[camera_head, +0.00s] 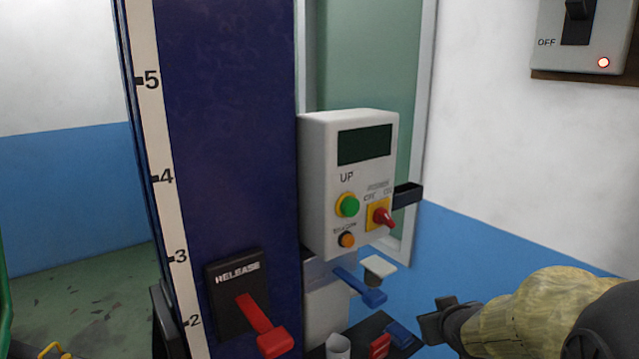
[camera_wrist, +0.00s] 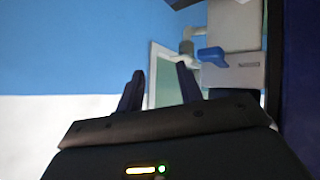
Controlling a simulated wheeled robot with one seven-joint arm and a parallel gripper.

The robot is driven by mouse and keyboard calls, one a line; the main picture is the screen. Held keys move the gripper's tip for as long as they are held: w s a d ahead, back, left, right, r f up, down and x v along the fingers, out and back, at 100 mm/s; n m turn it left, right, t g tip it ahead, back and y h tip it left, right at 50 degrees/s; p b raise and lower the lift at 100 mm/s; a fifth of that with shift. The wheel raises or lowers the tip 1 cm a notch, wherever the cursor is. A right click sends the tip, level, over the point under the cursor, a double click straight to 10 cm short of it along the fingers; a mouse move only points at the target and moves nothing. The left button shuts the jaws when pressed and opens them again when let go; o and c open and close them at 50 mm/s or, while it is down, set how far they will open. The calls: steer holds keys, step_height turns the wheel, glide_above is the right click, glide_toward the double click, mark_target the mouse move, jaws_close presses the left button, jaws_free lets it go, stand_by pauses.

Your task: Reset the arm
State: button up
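My gripper (camera_head: 440,320) is at the lower right of the head view, at the end of my yellowish arm. It is apart from the control box and the column. In the wrist view my gripper (camera_wrist: 160,88) shows two dark fingers spread apart with nothing between them. Behind the gap are a pale framed panel and the blue wall. A blue lever (camera_wrist: 212,56) on a grey housing lies beyond the right finger and does not look touched.
A dark blue column (camera_head: 225,150) with a number scale carries a red RELEASE lever (camera_head: 262,328). A white control box (camera_head: 350,185) has a green UP button and a red switch. A wall switch box (camera_head: 580,35) marked OFF has a lit red lamp. Open floor shows at left.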

steer(key=s+a+f+g, duration=0.2)
steer(key=s, duration=0.3)
steer(key=s+a+f+m+g+p, duration=0.1)
steer(key=s+a+f+g, duration=0.2)
steer(key=s, duration=0.2)
steer(key=s+a+f+m+g+y+p, duration=0.1)
steer(key=s+a+f+g, duration=0.1)
steer(key=s, duration=0.3)
steer(key=shift+a+f+g, duration=0.35)
steer(key=shift+a+g, duration=0.15)
steer(key=shift+a, duration=0.2)
